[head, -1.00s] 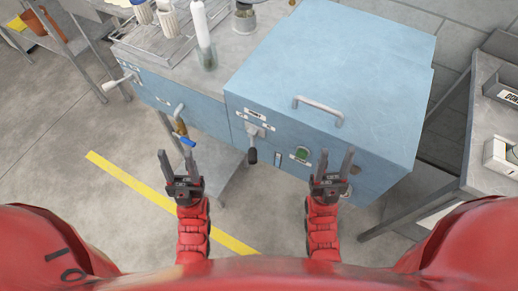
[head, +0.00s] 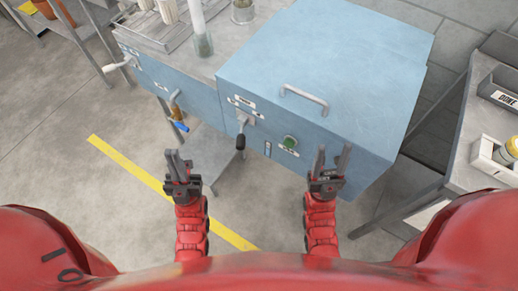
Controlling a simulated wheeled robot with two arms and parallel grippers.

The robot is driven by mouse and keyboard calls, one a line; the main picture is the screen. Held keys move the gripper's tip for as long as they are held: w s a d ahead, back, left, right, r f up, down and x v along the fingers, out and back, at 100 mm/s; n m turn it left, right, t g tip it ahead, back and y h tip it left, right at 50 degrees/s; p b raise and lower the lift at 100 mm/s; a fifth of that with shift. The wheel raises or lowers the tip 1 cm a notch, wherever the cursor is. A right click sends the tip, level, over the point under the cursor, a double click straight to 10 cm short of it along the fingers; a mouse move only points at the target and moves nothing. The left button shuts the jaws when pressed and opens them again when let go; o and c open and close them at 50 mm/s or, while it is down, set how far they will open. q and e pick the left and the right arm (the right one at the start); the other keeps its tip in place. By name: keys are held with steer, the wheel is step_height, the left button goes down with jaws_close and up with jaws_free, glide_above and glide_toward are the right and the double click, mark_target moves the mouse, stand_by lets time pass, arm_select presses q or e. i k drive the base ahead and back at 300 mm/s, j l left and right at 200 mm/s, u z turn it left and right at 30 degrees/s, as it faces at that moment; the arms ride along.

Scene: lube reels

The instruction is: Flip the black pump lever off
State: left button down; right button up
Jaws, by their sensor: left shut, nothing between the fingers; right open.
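The black pump lever (head: 241,141) hangs down from a grey mount under a white label on the front of the blue cabinet (head: 330,60). A green button (head: 289,142) sits to its right on the same face. My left gripper (head: 178,158) is shut and empty, below and left of the lever and apart from it. My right gripper (head: 329,160) is open and empty, to the right of the lever and apart from it, in front of the cabinet's lower right part.
A blue-handled valve (head: 179,126) and a grey lever (head: 117,66) stick out at the left. A metal tray (head: 147,38) and a glass cylinder (head: 201,40) stand on the bench. A side table (head: 490,120) is at the right.

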mark_target(241, 140)
steer(key=k+l+u, duration=0.2)
steer(key=l, duration=0.25)
steer(key=k+l+u, duration=0.2)
steer(key=l, duration=0.25)
steer(key=k+l+u, duration=0.25)
steer(key=k+l, duration=0.1)
